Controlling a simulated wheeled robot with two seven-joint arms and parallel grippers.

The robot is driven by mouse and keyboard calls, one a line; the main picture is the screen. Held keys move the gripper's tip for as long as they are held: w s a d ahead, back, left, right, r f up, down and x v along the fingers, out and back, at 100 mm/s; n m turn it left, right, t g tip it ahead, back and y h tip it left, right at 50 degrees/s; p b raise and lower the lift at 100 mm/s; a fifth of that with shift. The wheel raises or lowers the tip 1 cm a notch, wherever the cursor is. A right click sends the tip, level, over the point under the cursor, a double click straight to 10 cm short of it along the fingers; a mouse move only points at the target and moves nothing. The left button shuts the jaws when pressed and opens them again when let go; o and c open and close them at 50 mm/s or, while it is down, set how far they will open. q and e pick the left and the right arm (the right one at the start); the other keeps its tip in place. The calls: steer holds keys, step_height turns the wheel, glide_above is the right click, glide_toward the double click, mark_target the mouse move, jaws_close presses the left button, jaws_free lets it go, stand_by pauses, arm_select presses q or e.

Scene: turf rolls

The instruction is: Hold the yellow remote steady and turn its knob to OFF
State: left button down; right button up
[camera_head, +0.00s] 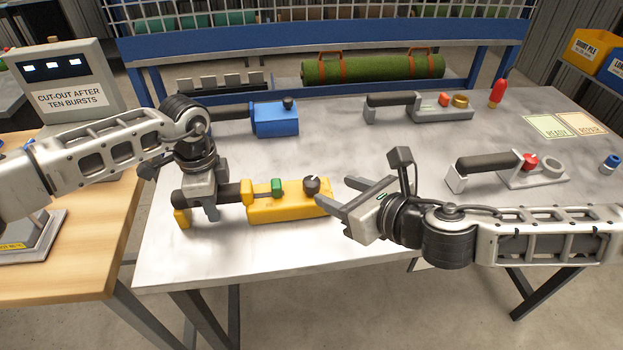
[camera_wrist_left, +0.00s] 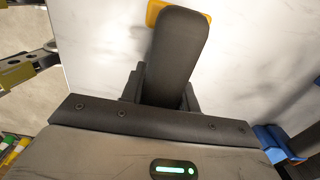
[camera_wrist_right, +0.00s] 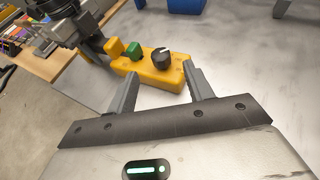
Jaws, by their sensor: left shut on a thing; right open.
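The yellow remote (camera_head: 285,207) lies on the metal table, with a dark handle, a green button (camera_head: 277,187) and a dark knob (camera_head: 312,185) with a white mark on top. My left gripper (camera_head: 212,207) is shut on the remote's dark handle, which also shows in the left wrist view (camera_wrist_left: 172,60). My right gripper (camera_head: 337,203) is open and empty, just right of the remote's knob end. In the right wrist view the knob (camera_wrist_right: 161,58) stands ahead of and between the open fingers, apart from them. The lettering around the knob is too small to read.
A blue remote (camera_head: 275,120) and a grey one (camera_head: 440,108) lie behind. Another grey one with a red button (camera_head: 530,162) lies right, near my right arm. A red thing (camera_head: 497,92) stands at the back. The table's front strip is clear.

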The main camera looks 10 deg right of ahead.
mark_target(313, 182)
steer(key=x, duration=0.9)
steer(key=shift+s, duration=0.1)
steer(key=c, duration=1)
